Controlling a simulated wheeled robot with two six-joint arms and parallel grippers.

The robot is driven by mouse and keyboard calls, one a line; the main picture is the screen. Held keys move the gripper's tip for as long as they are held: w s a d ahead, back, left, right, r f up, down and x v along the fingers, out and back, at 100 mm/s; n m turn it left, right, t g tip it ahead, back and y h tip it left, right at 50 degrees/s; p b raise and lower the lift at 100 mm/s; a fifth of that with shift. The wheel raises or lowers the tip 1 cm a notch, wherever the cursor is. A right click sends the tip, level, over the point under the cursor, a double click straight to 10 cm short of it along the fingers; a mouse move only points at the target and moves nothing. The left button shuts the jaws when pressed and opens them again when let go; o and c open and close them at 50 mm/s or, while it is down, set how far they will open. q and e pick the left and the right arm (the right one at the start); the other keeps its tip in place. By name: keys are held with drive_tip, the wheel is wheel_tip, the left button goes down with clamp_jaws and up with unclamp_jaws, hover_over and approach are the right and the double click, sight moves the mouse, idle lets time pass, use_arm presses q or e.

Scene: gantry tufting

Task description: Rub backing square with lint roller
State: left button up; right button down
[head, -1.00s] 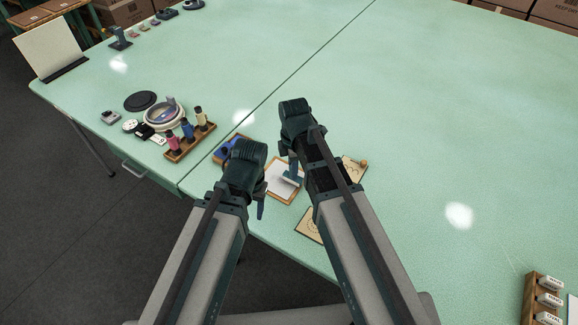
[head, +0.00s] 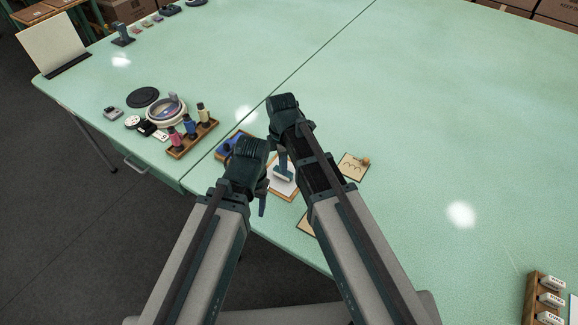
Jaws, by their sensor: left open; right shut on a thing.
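The backing square (head: 276,187) is a white sheet on a brown wooden board near the table's front edge, partly covered by my arms. The lint roller (head: 284,168) has a blue handle and a pale head, and is held upright over the white sheet. My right gripper (head: 277,146) is shut on the handle; I cannot tell whether the roller's head touches the sheet. My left gripper (head: 262,198) is open and empty, just left of the board, with one finger pointing down.
A blue item in a wooden tray (head: 232,147) lies behind my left gripper. A rack of spools (head: 192,138) and a round hoop (head: 165,109) stand further left. Cards with a curved pattern (head: 353,166) lie to the right of the board. The table's right side is mostly clear.

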drive_tip(key=shift+w+a, duration=0.15)
drive_tip(key=shift+a, duration=0.05)
use_arm(q)
drive_tip(key=shift+f, duration=0.15)
use_arm(e)
drive_tip(key=shift+w+a+f, duration=0.1)
drive_tip(key=shift+w+a, duration=0.5)
drive_tip(key=shift+a, duration=0.15)
drive_tip(key=shift+w+a, duration=0.55)
drive_tip(key=shift+a, duration=0.2)
drive_tip(key=shift+s+d, duration=1.25)
drive_tip(key=shift+d, duration=0.3)
drive_tip(key=shift+s+d, duration=0.6)
drive_tip(key=shift+d, duration=0.2)
drive_tip(key=shift+s+d, duration=0.55)
drive_tip(key=shift+d, duration=0.2)
